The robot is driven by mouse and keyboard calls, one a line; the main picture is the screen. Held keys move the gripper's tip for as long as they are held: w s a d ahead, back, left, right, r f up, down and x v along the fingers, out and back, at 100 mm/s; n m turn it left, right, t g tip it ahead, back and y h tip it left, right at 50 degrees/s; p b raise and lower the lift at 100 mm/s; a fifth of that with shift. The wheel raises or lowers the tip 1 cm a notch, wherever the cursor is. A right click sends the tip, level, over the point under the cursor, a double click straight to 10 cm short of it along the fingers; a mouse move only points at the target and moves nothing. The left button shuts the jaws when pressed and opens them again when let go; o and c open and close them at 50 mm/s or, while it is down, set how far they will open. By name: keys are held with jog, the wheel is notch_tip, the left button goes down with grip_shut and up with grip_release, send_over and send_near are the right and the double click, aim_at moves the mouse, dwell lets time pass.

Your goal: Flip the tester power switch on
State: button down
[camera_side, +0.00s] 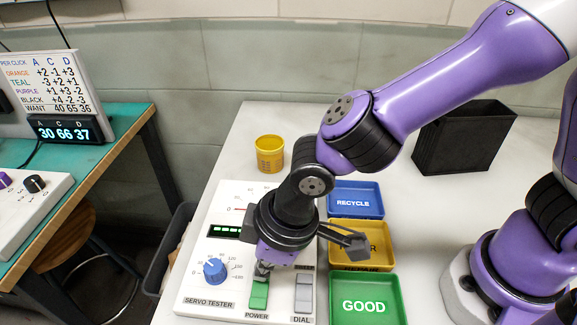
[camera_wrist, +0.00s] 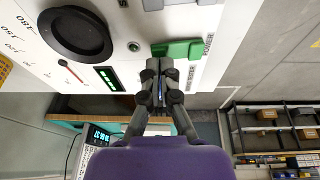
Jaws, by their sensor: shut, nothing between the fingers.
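The white servo tester (camera_side: 190,300) lies on the bench with a blue knob (camera_side: 215,270) and a small display (camera_side: 225,231) showing lit green bars. Its green power switch (camera_side: 258,297) is at the front edge, above the POWER label. My gripper (camera_side: 262,270) points down at the far end of this switch, fingers shut and empty. In the wrist view the shut fingertips (camera_wrist: 163,68) are at the green switch (camera_wrist: 182,50) and cover part of it. I cannot tell whether they touch it. A small round green lamp (camera_wrist: 134,46) shows beside the switch.
A grey switch (camera_side: 303,293) stands just right of the green one. Blue (camera_side: 356,214), yellow (camera_side: 388,245) and green (camera_side: 400,290) trays lie to the right. A yellow cup (camera_side: 270,158) and a black bin (camera_side: 440,145) stand farther back. The bench between them is clear.

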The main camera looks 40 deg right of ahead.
jog(key=shift+w+d+f+g+y, duration=0.2)
jog(key=shift+f+g+y, duration=0.2)
jog(key=shift+f, duration=0.05)
jog(key=shift+s+a, duration=0.1)
jog(key=shift+r, duration=0.1)
jog(key=shift+s+a+r, duration=0.2)
jog(key=shift+s+a, duration=0.3)
jog(key=shift+r, duration=0.1)
jog(key=shift+r, duration=0.25)
jog(key=w+v, duration=0.2)
jog(key=v, duration=1.1)
jog(key=shift+d, duration=0.4)
